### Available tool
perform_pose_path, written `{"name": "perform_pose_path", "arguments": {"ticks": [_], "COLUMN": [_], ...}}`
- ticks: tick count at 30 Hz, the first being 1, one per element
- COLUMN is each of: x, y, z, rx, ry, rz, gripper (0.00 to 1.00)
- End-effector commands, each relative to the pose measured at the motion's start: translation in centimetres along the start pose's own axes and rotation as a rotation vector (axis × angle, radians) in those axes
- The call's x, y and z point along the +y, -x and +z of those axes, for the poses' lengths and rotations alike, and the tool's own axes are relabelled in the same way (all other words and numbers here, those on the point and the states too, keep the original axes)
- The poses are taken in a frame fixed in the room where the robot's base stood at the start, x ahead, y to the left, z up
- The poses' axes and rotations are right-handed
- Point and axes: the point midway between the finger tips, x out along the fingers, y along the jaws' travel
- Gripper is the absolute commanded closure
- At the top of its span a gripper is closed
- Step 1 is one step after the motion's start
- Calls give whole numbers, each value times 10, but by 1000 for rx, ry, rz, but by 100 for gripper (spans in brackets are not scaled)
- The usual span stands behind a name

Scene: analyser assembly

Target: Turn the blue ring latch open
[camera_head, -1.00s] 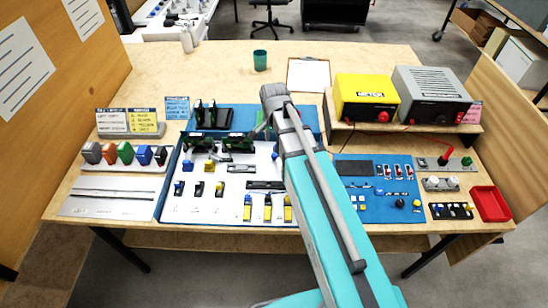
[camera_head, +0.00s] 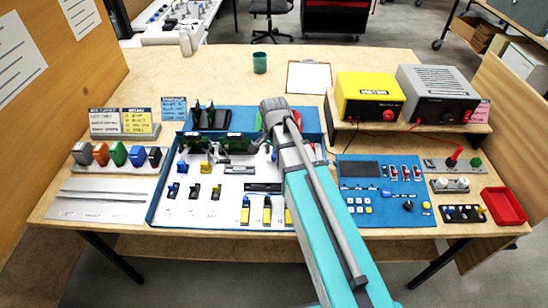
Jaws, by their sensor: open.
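A white board (camera_head: 215,216) with a blue rim lies on the table, carrying several small latches and levers. A small blue part (camera_head: 183,166) sits at its upper left, beside a yellow one (camera_head: 205,168). Another blue-handled part (camera_head: 173,190) sits below, and a blue piece (camera_head: 274,157) shows close to my arm. Which is the blue ring latch I cannot tell at this size. My gripper (camera_head: 214,155) is low over the upper part of the board, right of the upper-left blue part; contact is unclear. It is open, with nothing visibly held. My arm hides the board's right side.
Black holders (camera_head: 211,117) stand behind the board. A blue control panel (camera_head: 375,213) lies to the right, and a yellow meter (camera_head: 370,96) and grey power unit (camera_head: 435,93) stand on a shelf. Coloured knobs (camera_head: 119,155) are at left. The table's back middle is mostly clear.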

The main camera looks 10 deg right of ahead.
Motion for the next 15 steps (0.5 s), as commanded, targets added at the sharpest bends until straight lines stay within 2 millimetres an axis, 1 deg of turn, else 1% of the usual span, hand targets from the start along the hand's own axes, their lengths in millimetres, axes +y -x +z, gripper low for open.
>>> {"name": "perform_pose_path", "arguments": {"ticks": [3,13,15], "x": [0,0,0], "y": [-3,-3,-3], "z": [0,0,0], "rx": [0,0,0], "ry": [0,0,0], "rz": [0,0,0], "gripper": [35,35,48]}}
